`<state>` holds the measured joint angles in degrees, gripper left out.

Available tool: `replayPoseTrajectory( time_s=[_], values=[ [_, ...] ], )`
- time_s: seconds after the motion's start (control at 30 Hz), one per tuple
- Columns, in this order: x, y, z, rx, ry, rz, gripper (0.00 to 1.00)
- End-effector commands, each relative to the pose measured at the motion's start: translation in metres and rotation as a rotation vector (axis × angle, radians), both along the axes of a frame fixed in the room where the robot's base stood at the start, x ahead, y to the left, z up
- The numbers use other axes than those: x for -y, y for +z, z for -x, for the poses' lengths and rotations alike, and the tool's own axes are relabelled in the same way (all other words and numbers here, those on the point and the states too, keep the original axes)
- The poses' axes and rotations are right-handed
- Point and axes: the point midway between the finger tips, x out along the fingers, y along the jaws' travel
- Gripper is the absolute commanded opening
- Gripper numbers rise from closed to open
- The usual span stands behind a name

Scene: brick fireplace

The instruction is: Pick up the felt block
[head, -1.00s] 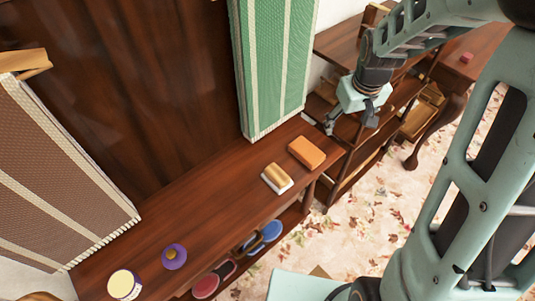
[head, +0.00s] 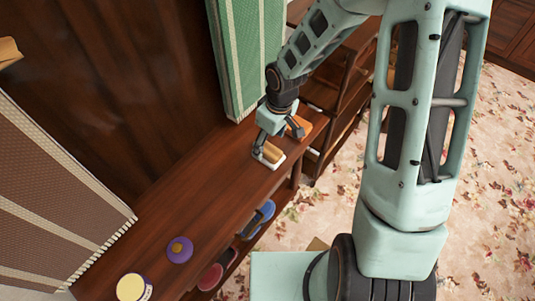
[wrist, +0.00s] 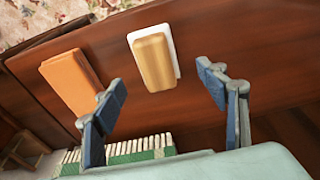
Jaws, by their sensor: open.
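The felt block (head: 269,155) has a tan wooden top on a white pad. It lies on the dark wooden shelf top (head: 205,175), and it also shows in the wrist view (wrist: 153,62). My gripper (head: 279,138) is open and empty over the shelf, at the block in the head view. In the wrist view my two blue-padded fingers (wrist: 161,79) stand to either side of the block, with gaps between. Whether the fingertips are down at its height I cannot tell. The fingers partly cover the block in the head view.
An orange block (head: 305,127) lies beside the felt block, close to one finger in the wrist view (wrist: 72,80). A green striped panel (head: 245,60) stands close behind my gripper. A purple round item (head: 180,249) and a yellow-topped tin (head: 133,287) are farther left on the shelf top.

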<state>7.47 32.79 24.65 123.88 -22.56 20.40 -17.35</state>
Motion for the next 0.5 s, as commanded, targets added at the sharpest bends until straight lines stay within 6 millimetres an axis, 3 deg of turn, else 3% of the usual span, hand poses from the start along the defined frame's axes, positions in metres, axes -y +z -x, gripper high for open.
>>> replayPoseTrajectory(
  time_s=[0.27,0.5],
  values=[
    [-0.001,-0.023,-0.002,-0.001,-0.001,0.001,0.67],
    [-0.001,-0.055,-0.006,-0.001,0.002,0.000,0.67]
  ],
)
